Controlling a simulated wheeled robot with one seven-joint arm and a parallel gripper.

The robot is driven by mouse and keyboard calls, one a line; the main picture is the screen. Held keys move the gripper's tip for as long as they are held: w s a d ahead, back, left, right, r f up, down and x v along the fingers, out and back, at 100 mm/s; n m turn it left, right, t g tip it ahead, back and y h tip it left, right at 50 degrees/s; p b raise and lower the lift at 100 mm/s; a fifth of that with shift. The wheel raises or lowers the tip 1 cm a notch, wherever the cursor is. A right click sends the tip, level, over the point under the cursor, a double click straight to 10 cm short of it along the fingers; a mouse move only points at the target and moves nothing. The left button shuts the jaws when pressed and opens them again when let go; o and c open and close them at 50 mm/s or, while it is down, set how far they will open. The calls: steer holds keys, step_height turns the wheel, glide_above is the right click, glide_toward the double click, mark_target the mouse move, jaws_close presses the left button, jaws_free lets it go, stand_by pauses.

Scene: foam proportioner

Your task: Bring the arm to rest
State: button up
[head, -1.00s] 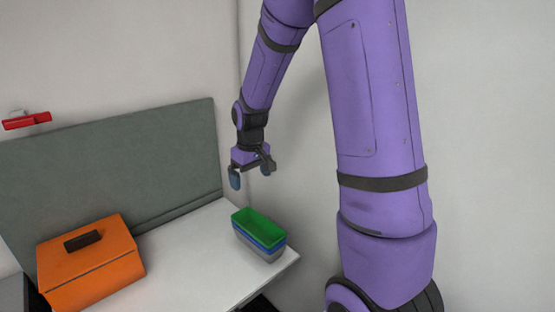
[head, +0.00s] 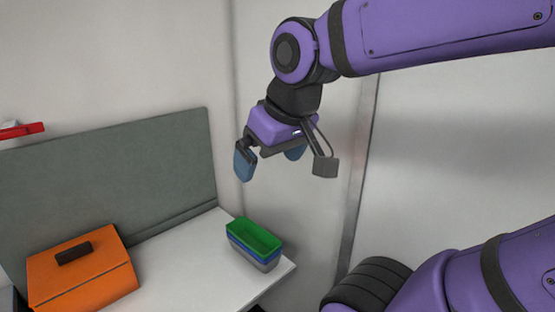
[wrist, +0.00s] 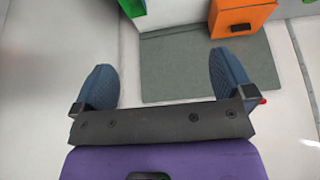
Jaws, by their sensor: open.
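My gripper (head: 270,160) hangs above and a little right of the stacked bins, with its blue fingertips pointing down. In the wrist view my gripper (wrist: 165,85) has its two blue finger pads wide apart with nothing between them. My purple arm reaches in from the right in the head view. The gripper is clear of the table and touches nothing that I can see.
A stack of green, blue and grey bins (head: 255,236) stands near the right end of the white table (head: 190,255). An orange box (head: 85,280) with a dark handle sits at left. A grey-green panel (head: 110,175) stands behind. A red object (head: 20,130) is on the wall.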

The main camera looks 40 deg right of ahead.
steer(key=shift+s+a+r, duration=0.1)
steer(key=shift+s+a, duration=0.1)
steer(key=shift+s, duration=0.85)
stand_by(0.6)
